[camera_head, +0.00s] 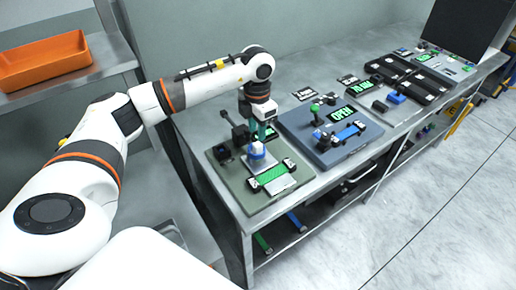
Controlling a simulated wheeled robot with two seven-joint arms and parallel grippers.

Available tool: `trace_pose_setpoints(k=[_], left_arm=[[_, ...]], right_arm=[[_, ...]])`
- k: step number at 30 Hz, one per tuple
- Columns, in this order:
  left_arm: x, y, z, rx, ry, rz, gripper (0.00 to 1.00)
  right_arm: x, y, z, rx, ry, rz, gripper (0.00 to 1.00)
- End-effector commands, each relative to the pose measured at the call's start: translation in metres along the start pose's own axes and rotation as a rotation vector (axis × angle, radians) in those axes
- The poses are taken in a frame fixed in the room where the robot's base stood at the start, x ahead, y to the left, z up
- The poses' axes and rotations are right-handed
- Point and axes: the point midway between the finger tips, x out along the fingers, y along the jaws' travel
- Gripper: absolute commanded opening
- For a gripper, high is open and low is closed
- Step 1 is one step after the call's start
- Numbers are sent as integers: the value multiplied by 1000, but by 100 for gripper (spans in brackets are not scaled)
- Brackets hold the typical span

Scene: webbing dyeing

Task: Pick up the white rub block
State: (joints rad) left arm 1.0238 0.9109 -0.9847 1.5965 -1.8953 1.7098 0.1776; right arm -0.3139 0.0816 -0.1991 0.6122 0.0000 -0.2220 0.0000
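My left arm reaches in from the left, and its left gripper (261,137) points down over the grey-green fixture plate (222,170) at the near end of the bench. A small block, white with a blue part (257,153), stands on that plate right below the fingertips. It looks like the white rub block, but it is too small to be sure. The teal fingers are close to its top. I cannot tell whether they touch or grip it. My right gripper is not in view.
A green webbing piece (273,173) lies in front of the block, and a dark lever (236,130) stands behind it. A blue-grey plate (308,150) with a green-knobbed lever (315,110) is to the right. An orange tray (45,65) sits on the left shelf.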

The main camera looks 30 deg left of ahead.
Motion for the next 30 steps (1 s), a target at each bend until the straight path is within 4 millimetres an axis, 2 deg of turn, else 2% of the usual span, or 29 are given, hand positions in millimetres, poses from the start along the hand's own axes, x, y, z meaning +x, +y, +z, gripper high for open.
trace_pose_setpoints(k=[7, 12, 18, 19, 25, 30], left_arm=[[34, 4, 1, -1, -4, 2, 33], [48, 3, 0, 0, 0, 0, 33], [50, 3, 0, 1, 1, 0, 33], [50, 3, 0, 1, 1, 0, 31], [50, 3, 0, 0, 0, 0, 0], [49, 3, 0, 0, 1, 0, 0]], right_arm=[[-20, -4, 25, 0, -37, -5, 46], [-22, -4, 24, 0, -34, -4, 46], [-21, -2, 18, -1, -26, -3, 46], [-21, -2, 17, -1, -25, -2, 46], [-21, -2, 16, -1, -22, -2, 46], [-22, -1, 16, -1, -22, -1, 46]])
